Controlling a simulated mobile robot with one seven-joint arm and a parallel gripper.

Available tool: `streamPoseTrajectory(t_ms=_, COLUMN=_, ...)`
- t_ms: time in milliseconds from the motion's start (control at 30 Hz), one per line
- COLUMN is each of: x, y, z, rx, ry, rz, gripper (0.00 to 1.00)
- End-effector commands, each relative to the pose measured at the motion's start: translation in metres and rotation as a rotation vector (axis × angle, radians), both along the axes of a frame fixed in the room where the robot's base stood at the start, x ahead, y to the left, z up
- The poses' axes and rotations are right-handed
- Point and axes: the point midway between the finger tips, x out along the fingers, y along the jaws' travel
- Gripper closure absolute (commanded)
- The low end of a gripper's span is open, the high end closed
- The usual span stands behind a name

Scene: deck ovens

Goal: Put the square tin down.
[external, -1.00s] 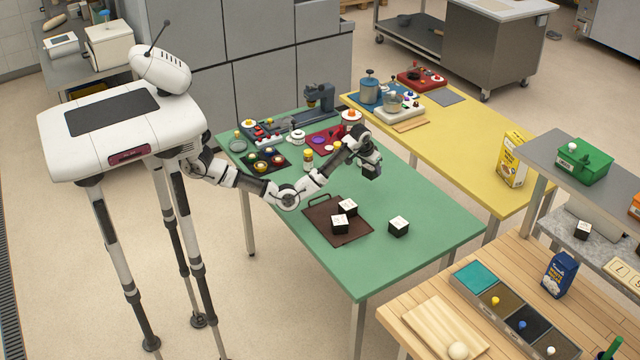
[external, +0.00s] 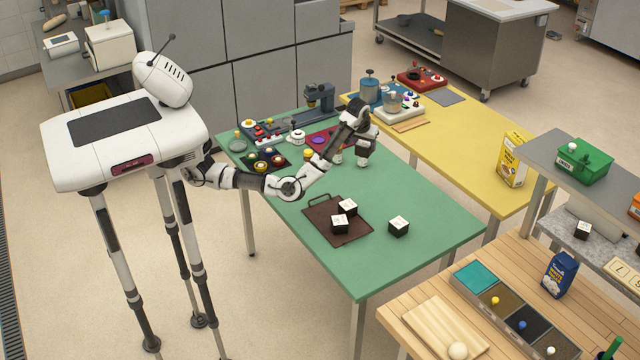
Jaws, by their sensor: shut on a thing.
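My gripper (external: 363,160) is low over the far part of the green table, pointing down. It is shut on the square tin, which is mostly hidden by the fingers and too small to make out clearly. I cannot tell whether the tin touches the table. Similar black square tins with white tops stand nearer the front: one tin (external: 340,224) and another tin (external: 347,207) on the brown tray (external: 322,209), and a third tin (external: 399,227) on the bare table to its right.
The green table (external: 430,245) is clear at its front and right. Beside my arm are a dark muffin pan (external: 264,161), a purple-red mat (external: 322,138) and small jars. A yellow table (external: 465,150) stands behind, with a yellow carton (external: 513,160).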

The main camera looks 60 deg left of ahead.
Motion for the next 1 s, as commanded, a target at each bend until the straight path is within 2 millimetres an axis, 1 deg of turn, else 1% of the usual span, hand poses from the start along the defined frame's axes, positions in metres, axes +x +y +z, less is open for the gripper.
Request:
streamPoseTrajectory(t_ms=33, x=-0.017, y=-0.007, z=0.0, rx=-0.006, ry=-0.001, rz=0.052, gripper=0.74)
streamPoseTrajectory(t_ms=67, x=-0.027, y=-0.009, z=0.001, rx=-0.007, ry=-0.001, rz=0.091, gripper=0.74)
streamPoseTrajectory(t_ms=100, x=-0.04, y=-0.01, z=0.001, rx=-0.007, ry=0.0, rz=0.147, gripper=0.74)
streamPoseTrajectory(t_ms=167, x=-0.062, y=-0.012, z=-0.002, rx=-0.007, ry=0.001, rz=0.23, gripper=0.74)
streamPoseTrajectory(t_ms=200, x=-0.077, y=-0.012, z=-0.003, rx=-0.006, ry=0.001, rz=0.286, gripper=0.74)
streamPoseTrajectory(t_ms=300, x=-0.112, y=-0.011, z=-0.011, rx=-0.005, ry=0.002, rz=0.416, gripper=0.74)
streamPoseTrajectory(t_ms=400, x=-0.142, y=-0.008, z=-0.018, rx=-0.002, ry=0.002, rz=0.521, gripper=0.74)
streamPoseTrajectory(t_ms=500, x=-0.163, y=-0.005, z=-0.024, rx=0.0, ry=0.001, rz=0.594, gripper=0.74)
streamPoseTrajectory(t_ms=600, x=-0.176, y=-0.003, z=-0.027, rx=0.001, ry=0.001, rz=0.637, gripper=0.74)
streamPoseTrajectory(t_ms=667, x=-0.181, y=-0.002, z=-0.031, rx=0.003, ry=0.0, rz=0.651, gripper=0.74)
streamPoseTrajectory(t_ms=767, x=-0.183, y=-0.001, z=-0.044, rx=0.006, ry=0.0, rz=0.661, gripper=0.74)
streamPoseTrajectory(t_ms=867, x=-0.183, y=-0.001, z=-0.067, rx=0.008, ry=-0.001, rz=0.66, gripper=0.74)
streamPoseTrajectory(t_ms=1000, x=-0.183, y=-0.001, z=-0.104, rx=0.007, ry=-0.001, rz=0.659, gripper=0.74)
